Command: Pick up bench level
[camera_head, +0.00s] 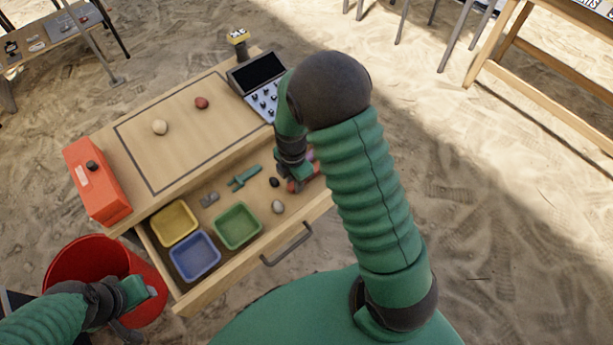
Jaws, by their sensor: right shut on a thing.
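My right gripper (297,184) reaches down into the right part of the open drawer (250,268). It is shut on a red, elongated thing (316,170), which seems to be the bench level. My arm and gripper hide part of it, and it appears low in the drawer; I cannot tell whether it is lifted. A purple thing (309,155) shows just behind it. My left gripper (141,308) is over the red bucket (82,258) at the lower left, with its fingers apart and nothing visible between them.
The drawer holds yellow (175,222), blue (195,256) and green (238,226) trays, a teal tool (243,178), a grey piece (209,199) and small stones (278,207). Two stones lie on the tabletop (180,150). A red box (96,181) and a keypad device (260,85) stand at its edges.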

